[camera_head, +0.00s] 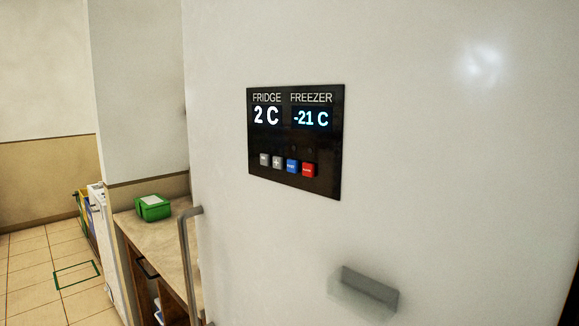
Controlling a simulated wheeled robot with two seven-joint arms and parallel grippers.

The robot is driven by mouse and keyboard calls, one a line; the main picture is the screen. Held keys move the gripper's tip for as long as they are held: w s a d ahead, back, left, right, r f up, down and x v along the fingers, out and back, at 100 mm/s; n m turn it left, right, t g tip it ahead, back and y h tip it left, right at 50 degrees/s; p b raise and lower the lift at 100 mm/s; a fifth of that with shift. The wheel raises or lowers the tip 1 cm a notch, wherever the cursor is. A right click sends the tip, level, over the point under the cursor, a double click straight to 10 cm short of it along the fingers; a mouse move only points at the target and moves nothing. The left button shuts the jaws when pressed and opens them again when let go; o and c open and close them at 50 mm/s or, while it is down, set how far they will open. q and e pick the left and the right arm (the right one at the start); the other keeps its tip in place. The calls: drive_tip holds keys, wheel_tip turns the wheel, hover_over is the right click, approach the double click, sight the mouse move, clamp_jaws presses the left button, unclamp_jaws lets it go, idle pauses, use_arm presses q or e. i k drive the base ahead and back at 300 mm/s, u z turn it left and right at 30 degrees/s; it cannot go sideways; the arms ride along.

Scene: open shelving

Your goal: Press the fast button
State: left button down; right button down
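A black control panel (328,150) is set on a large white appliance front (440,150). Its display reads FRIDGE 2 C and FREEZER -21 C. Below the readings is a row of small buttons: a grey button (264,160), a grey button with a plus sign (277,162), a blue button (292,166) and a red button (309,170). The labels on the blue and red ones are too small to read, so I cannot tell which is the fast button. Nothing covers the buttons. Neither of my grippers is in view.
A dark grey block (370,288) juts from the white front, lower right of the panel. A grey vertical handle (187,262) stands at the front's left edge. Left of it, a green box (153,207) sits on a counter (152,238). Tiled floor (30,270) is open at far left.

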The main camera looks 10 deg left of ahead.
sight(292, 165)
drive_tip(key=u, duration=1)
drive_tip(key=k, duration=0.4)
drive_tip(key=z, duration=0.45)
